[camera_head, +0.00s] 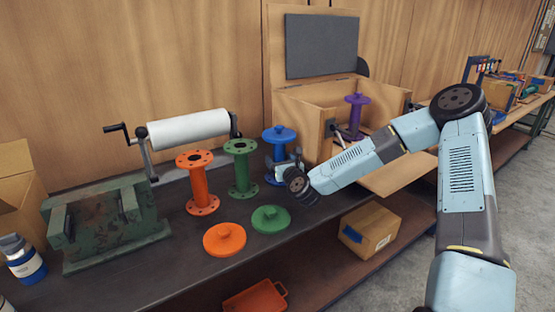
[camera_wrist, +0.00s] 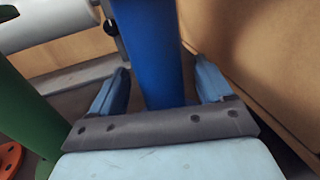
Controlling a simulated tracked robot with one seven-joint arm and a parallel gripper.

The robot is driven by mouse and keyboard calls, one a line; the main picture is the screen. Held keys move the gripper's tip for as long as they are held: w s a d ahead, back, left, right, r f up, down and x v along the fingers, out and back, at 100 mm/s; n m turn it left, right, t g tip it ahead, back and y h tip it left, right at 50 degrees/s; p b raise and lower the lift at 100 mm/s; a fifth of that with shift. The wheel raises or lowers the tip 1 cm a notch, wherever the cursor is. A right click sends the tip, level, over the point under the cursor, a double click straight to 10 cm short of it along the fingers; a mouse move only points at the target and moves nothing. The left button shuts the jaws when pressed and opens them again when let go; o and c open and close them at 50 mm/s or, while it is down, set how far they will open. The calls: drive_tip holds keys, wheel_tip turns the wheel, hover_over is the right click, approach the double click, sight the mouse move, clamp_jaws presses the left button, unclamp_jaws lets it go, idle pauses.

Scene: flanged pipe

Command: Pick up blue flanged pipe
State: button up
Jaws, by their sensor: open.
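The blue flanged pipe (camera_head: 280,134) stands upright on the dark bench in the head view, with a blue lid-like top. In the wrist view the blue pipe (camera_wrist: 150,50) runs between the two fingers of my gripper (camera_wrist: 160,92). The fingers are open, one on each side of the pipe, with a visible gap at the right finger. My gripper also shows in the head view (camera_head: 283,168), at the pipe's mid-height.
A green pipe (camera_head: 241,170) stands close left, then an orange pipe (camera_head: 198,183). Orange (camera_head: 224,240) and green (camera_head: 270,219) lids lie in front. A wooden box (camera_head: 300,125) with a purple pipe (camera_head: 355,115) stands close right. A white roll (camera_head: 190,129) is behind.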

drive_tip(key=shift+x, duration=1.35)
drive_tip(key=shift+c, duration=0.2)
clamp_jaws()
